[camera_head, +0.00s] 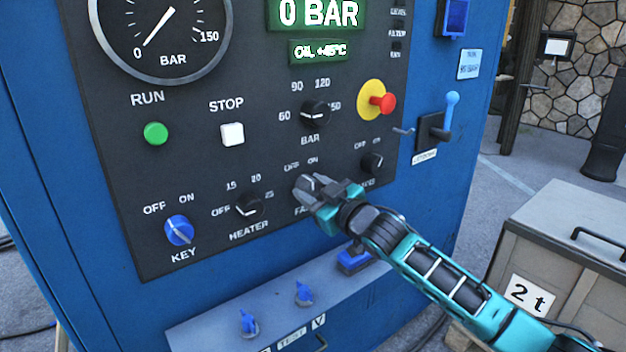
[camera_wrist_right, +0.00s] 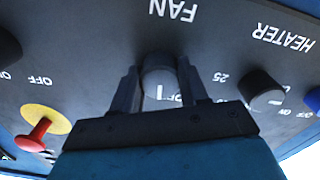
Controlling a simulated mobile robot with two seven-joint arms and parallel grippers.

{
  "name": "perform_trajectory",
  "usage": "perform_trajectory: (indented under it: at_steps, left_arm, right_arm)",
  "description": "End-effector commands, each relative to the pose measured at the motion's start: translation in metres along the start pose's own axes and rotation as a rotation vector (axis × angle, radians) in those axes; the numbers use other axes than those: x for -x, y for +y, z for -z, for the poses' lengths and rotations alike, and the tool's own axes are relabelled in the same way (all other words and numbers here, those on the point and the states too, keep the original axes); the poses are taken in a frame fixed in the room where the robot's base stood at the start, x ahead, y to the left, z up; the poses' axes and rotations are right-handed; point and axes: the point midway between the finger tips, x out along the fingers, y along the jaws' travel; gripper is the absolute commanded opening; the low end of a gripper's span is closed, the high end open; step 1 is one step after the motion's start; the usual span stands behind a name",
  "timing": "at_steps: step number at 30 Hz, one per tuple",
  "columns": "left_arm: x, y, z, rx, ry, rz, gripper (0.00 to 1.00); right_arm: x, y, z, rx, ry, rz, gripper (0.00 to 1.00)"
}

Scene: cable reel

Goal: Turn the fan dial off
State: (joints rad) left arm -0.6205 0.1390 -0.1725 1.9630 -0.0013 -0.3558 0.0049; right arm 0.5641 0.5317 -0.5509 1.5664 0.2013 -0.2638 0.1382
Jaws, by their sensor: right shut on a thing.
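The fan dial (camera_head: 308,184) is a dark knob low on the black control panel, under OFF and ON labels. In the head view it is mostly covered by my right gripper (camera_head: 306,186). In the right wrist view, which shows the panel upside down, the fan dial (camera_wrist_right: 159,78) sits between the two fingers of my right gripper (camera_wrist_right: 157,82). The fingers are shut on its sides. A white pointer line shows on the dial, with part of the OFF label beside it. I cannot tell exactly which label the line points to. My left gripper is not in view.
The heater dial (camera_head: 249,207) is just left of the fan dial, and another small dial (camera_head: 372,162) is up to the right. A red emergency button (camera_head: 382,103) and a blue-handled lever (camera_head: 450,115) are farther right. A grey ledge (camera_head: 215,322) with blue valves juts out below.

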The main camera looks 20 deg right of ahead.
Motion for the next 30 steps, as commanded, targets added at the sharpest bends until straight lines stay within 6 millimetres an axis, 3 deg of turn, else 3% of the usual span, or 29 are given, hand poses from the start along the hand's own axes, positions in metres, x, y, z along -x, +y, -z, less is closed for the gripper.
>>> perform_trajectory:
  at_steps: [13,30]
  left_arm:
    - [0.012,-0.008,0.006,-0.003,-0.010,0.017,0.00]
    - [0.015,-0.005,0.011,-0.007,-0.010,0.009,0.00]
  right_arm:
    - [0.000,0.000,-0.001,0.308,-0.004,0.002,0.13]
    - [0.000,0.000,-0.003,0.395,-0.005,0.001,0.13]
